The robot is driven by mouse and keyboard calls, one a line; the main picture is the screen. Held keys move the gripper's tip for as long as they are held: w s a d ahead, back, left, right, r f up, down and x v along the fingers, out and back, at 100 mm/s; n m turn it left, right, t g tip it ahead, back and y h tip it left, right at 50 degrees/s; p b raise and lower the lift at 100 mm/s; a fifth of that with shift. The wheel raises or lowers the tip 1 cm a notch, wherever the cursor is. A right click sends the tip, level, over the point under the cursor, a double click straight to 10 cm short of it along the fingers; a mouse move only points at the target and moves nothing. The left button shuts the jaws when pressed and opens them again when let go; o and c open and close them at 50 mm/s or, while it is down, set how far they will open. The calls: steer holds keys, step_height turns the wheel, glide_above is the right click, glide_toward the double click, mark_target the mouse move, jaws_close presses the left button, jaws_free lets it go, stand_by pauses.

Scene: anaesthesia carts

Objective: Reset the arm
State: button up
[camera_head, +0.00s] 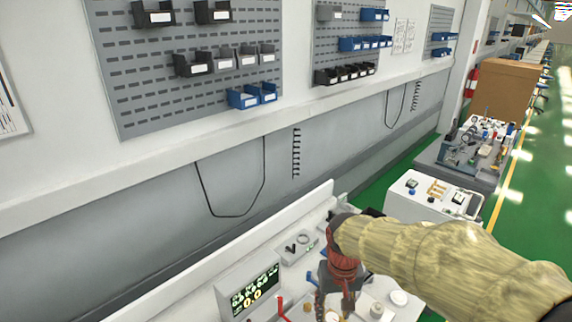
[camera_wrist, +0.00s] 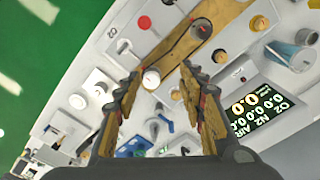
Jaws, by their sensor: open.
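My arm, in a tan sleeve, reaches in from the right in the head view. My gripper (camera_head: 337,297) points down over the near anaesthesia cart (camera_head: 207,304). In the wrist view my gripper (camera_wrist: 158,92) is open, its two fingers apart with nothing held between them. The cart's top (camera_wrist: 97,52) lies beyond the fingertips, with knobs, fittings and a display (camera_wrist: 258,106). The display also shows in the head view (camera_head: 250,290), left of my gripper. My arm hides part of the cart's right side.
A grey wall with pegboards and bins (camera_head: 235,60) runs behind the cart. A second white cart (camera_head: 432,203) stands beyond my arm, with a loaded grey bench (camera_head: 470,160) farther back. Green floor (camera_head: 530,215) is open at the right.

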steer(key=s+d+r+t, duration=0.2)
steer(key=s+d+r, duration=0.1)
steer(key=s+r, duration=0.3)
steer(key=s+d+r+t+b, duration=0.1)
steer(key=s+d+r+t, duration=0.2)
steer(key=s, duration=0.6)
step_height(320, 180, up, 3)
steer(key=shift+s+d+f+b, duration=0.1)
steer(key=shift+s+d+b, duration=0.2)
steer(key=shift+d, duration=0.3)
stand_by(2.1)
